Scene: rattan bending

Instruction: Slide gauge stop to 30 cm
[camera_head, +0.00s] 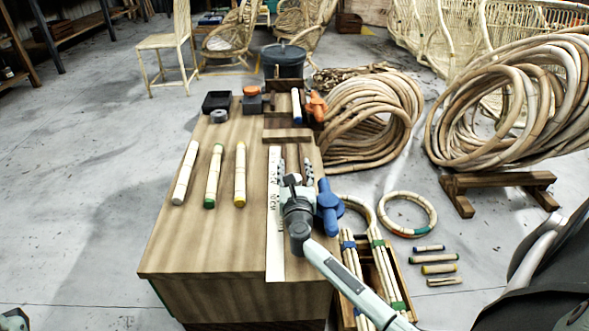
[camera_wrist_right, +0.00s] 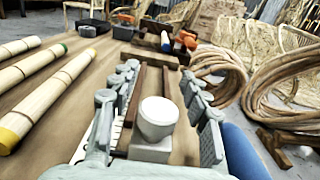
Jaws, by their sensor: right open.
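The gauge is a white ruler strip (camera_head: 275,250) lengthwise on the bench, beside a dark brown rail (camera_wrist_right: 138,90). The gauge stop (camera_wrist_right: 156,118) shows in the right wrist view as a pale block with a round white knob. My right gripper (camera_head: 295,168) is over the rail, open, its fingers pointing toward the bench's far end. In the right wrist view, its fingers (camera_wrist_right: 160,75) are on either side of the stop, with gaps visible. In the head view, my gripper mostly hides the stop; the scale numbers are unreadable. A small part of my left gripper (camera_head: 14,320) shows at the lower left corner.
Rattan pieces with white, green (camera_head: 214,175) and yellow ends lie left on the bench (camera_head: 200,245). A blue tool (camera_head: 328,206) is close to my right gripper. An orange clamp (camera_head: 316,105) and black bins (camera_head: 217,101) are at the far end. Rattan coils (camera_head: 370,115) stand right.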

